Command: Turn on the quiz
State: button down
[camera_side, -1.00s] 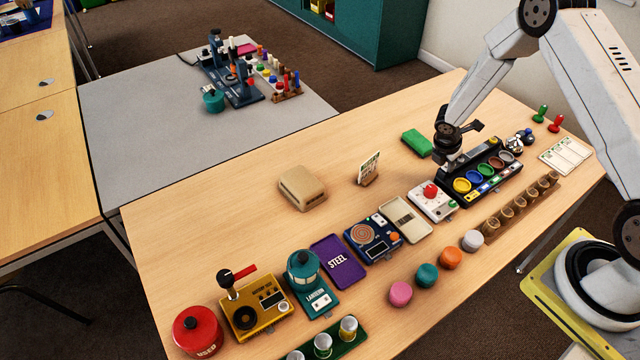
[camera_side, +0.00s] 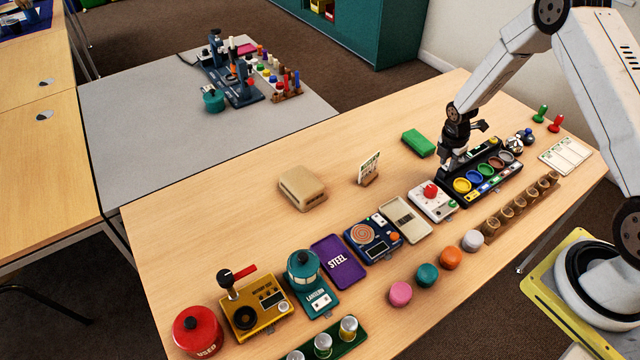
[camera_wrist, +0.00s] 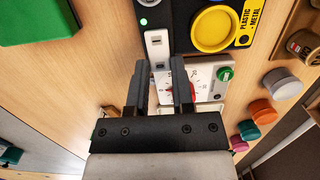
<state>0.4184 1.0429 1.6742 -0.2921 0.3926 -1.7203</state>
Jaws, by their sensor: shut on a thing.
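The quiz is a black console (camera_side: 496,192) with a row of large coloured buttons, at the right part of the table. The wrist view shows its yellow button (camera_wrist: 215,29), a label reading PLASTIC and METAL, a bright green lamp (camera_wrist: 143,21) and a white switch plate (camera_wrist: 157,44). My gripper (camera_side: 444,168) is at the console's left end. In the wrist view my gripper (camera_wrist: 161,75) has its two fingers on either side of the lower part of the switch plate, shut on the switch there. The gripped part is mostly hidden between the fingers.
A white box with a red knob (camera_side: 431,191) stands close beside the console. A green block (camera_side: 417,143) lies behind my gripper. The table behind is mostly clear.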

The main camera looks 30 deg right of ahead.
aim_at(444, 169)
dwell(0.4)
jog(key=shift+c, duration=2.4)
grip_release()
jog(key=shift+r, duration=0.1)
jog(key=shift+a+r, duration=0.2)
jog(key=shift+r, duration=1.7)
jog(key=shift+a+r, duration=0.15)
jog(key=shift+r, duration=1.75)
